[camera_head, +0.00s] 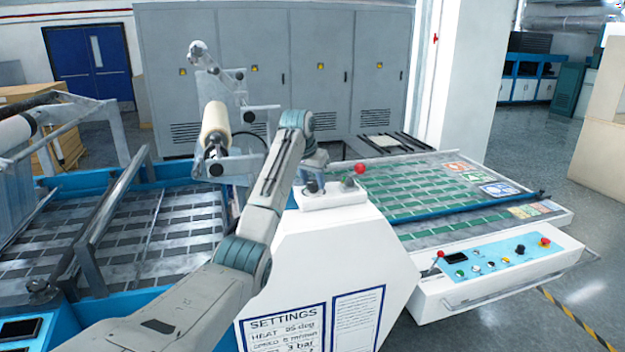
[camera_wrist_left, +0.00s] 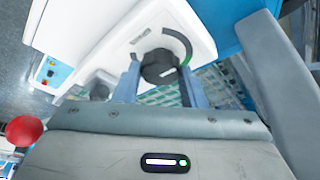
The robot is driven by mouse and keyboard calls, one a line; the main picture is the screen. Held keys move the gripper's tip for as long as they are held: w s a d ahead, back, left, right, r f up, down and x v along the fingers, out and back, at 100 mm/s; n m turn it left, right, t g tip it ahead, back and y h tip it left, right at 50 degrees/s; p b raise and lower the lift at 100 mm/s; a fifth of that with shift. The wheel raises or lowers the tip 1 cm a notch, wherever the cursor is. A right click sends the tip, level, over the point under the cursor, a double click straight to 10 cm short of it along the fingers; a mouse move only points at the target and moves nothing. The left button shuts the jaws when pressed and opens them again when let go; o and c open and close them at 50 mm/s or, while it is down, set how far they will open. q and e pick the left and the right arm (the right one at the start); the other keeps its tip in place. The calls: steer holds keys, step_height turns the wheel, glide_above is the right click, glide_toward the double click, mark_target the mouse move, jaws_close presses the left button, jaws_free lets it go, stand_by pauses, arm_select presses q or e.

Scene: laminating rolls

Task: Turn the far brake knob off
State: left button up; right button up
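A black round brake knob (camera_wrist_left: 158,68) sits on a white panel, with a grey arc that ends in green around it. My left gripper (camera_wrist_left: 160,82) points down at this knob, one finger on each side of it. The fingers look spread, with a thin gap to the knob; contact is hard to tell. In the head view my left gripper (camera_head: 312,168) is above the left end of the small white control box (camera_head: 340,200), over a dark knob (camera_head: 312,187). A second knob (camera_head: 348,183) sits to the right. My right gripper is not in view.
A red ball-topped button (camera_head: 360,169) stands by the right-hand knob and shows close to my wrist in the left wrist view (camera_wrist_left: 22,130). A pale roll (camera_head: 215,125) on a metal frame stands behind my left arm. A green-patterned sheet table (camera_head: 400,190) lies right.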

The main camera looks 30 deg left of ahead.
arm_select(q)
steer(key=shift+n, duration=0.4)
steer(key=n+y, duration=0.1)
steer(key=n, duration=0.2)
steer(key=shift+d+n+y, duration=0.15)
steer(key=shift+n+y, duration=0.15)
steer(key=shift+y, duration=0.1)
steer(key=n, duration=0.2)
steer(key=n+g+y, duration=0.1)
steer(key=n, duration=0.1)
steer(key=shift+w+n+g, duration=0.15)
steer(key=shift+n+g, duration=0.15)
steer(key=shift+r+n+y, duration=0.1)
steer(key=shift+n+y, duration=0.2)
steer(key=o, duration=1)
